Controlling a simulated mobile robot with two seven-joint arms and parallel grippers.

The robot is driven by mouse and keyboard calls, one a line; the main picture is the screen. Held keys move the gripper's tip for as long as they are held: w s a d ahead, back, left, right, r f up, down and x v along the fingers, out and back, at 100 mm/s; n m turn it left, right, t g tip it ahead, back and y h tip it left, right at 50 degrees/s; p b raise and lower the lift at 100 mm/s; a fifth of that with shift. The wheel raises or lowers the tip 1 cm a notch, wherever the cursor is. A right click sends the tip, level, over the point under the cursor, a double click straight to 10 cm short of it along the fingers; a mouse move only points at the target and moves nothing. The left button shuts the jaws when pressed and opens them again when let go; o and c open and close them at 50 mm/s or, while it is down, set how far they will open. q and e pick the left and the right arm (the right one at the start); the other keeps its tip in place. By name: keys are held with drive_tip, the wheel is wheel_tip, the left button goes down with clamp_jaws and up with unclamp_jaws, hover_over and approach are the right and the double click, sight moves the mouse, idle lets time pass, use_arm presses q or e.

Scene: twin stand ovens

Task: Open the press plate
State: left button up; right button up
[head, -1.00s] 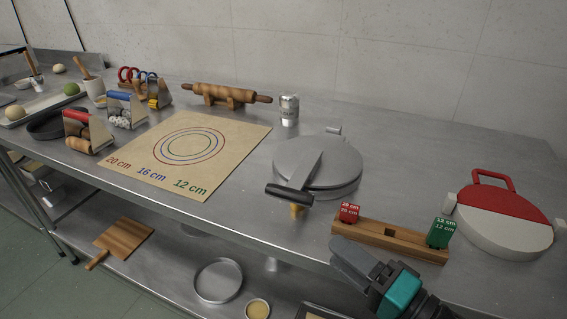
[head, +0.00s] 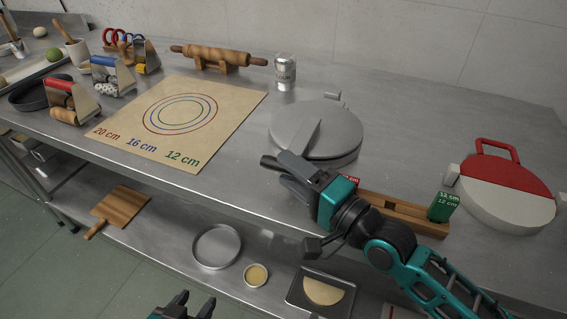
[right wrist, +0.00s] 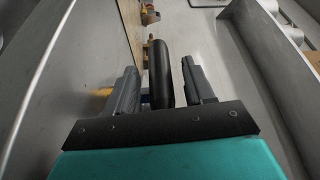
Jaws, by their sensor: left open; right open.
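The grey round press (head: 338,128) stands on the steel table in the head view, its plate lying flat and closed. Its lever arm crosses the top toward the front edge and ends in a black handle (head: 268,161). My right gripper (head: 291,172) is at this handle, partly covering it. In the right wrist view the black handle (right wrist: 160,75) stands between the two open fingers of my right gripper (right wrist: 160,85), apart from the right finger; contact with the left finger cannot be told. My left gripper (head: 188,303) is low at the bottom edge of the head view, open and empty.
A wooden block with a green 12 cm tag (head: 443,207) lies beside my right arm. A red-and-white press (head: 508,190) stands at the right. A marked mat (head: 225,125) lies left of the grey press, and a metal can (head: 285,72) stands behind it.

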drive_tip(key=shift+x, duration=1.25)
drive_tip(key=shift+c, duration=0.5)
clamp_jaws()
